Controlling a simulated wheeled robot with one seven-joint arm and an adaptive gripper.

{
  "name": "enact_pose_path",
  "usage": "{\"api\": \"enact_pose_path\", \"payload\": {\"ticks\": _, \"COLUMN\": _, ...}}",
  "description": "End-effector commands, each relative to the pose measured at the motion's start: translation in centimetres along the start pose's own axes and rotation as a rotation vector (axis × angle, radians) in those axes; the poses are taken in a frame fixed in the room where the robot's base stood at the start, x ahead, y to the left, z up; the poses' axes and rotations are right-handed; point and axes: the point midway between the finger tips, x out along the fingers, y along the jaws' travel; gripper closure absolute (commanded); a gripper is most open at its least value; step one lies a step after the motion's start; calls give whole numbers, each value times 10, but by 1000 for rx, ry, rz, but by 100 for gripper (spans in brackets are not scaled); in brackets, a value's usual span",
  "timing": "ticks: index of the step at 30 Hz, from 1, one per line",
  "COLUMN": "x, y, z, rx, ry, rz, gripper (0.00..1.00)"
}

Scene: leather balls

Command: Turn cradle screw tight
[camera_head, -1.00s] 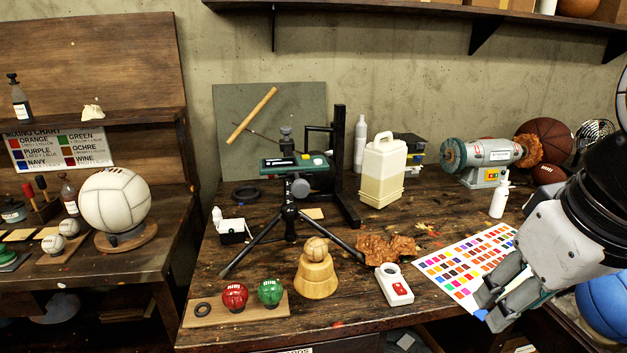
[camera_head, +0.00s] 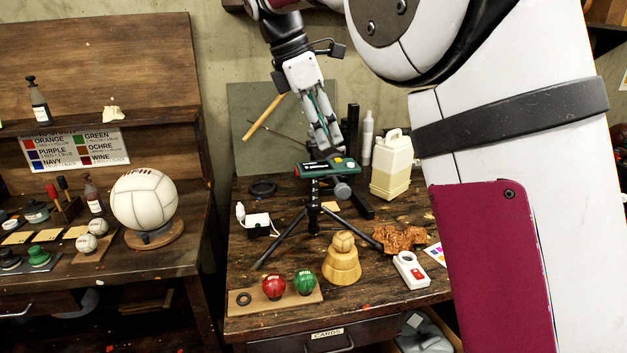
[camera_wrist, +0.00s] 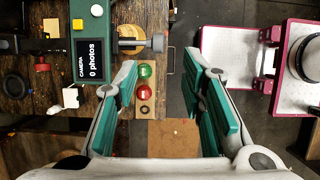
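A green and black camera (camera_head: 331,168) sits on a black tripod (camera_head: 313,208) on the workbench. Its screen reads "0 photos" in the wrist view (camera_wrist: 96,68). A grey round knob (camera_head: 343,190) sticks out on its near side; it shows at the top of the wrist view (camera_wrist: 157,43). I cannot tell for sure whether this is the cradle screw. My gripper (camera_head: 325,146) is above and behind the camera in the head view. In the wrist view my gripper (camera_wrist: 160,64) is open and empty, its fingers wide apart. Its fingers hide what lies behind the camera.
A black upright post (camera_head: 352,130) stands right behind the camera, with a cream jug (camera_head: 391,165) to its right. My arm hides the bench's right side.

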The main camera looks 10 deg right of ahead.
Motion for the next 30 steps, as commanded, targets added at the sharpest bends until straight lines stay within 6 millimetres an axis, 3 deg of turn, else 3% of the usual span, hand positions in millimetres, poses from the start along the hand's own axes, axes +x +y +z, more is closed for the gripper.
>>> {"api": "enact_pose_path", "payload": {"ticks": 8, "x": 19, "y": 2, "z": -1, "rx": -23, "ry": -11, "rz": -7, "gripper": 63}}
{"api": "enact_pose_path", "payload": {"ticks": 21, "x": 102, "y": 0, "z": 0, "rx": -20, "ry": -10, "rz": -7, "gripper": 63}}
{"api": "enact_pose_path", "payload": {"ticks": 30, "x": 134, "y": 2, "z": 0, "rx": -21, "ry": -9, "rz": -4, "gripper": 63}}
